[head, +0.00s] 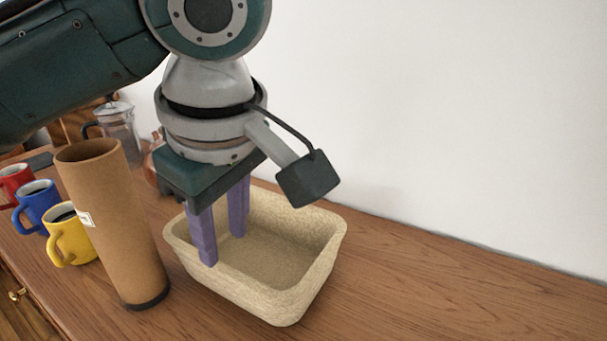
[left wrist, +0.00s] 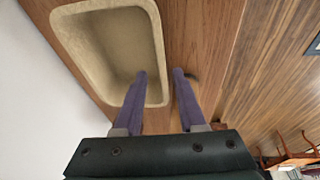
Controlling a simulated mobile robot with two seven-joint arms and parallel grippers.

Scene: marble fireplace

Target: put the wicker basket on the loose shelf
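The wicker basket (head: 318,262), a pale beige open rectangular bin, stands upright and empty on a wooden top (head: 430,285). My left gripper (head: 222,250) points down at its left side, with two purple fingers apart. In the left wrist view, one finger overlaps the inside of the basket (left wrist: 75,50) and the other finger is just outside its rim, so the left gripper (left wrist: 159,73) straddles the wall. I cannot tell whether either finger touches it. I cannot make out a loose shelf in these views. My right gripper is not in view.
A tall brown tube (head: 112,225) stands close left of the basket. Yellow (head: 70,238), blue (head: 38,205) and red (head: 14,182) mugs stand farther left, with a glass jug (head: 118,122) behind. A white wall (head: 450,110) runs behind. The top right of the basket is clear.

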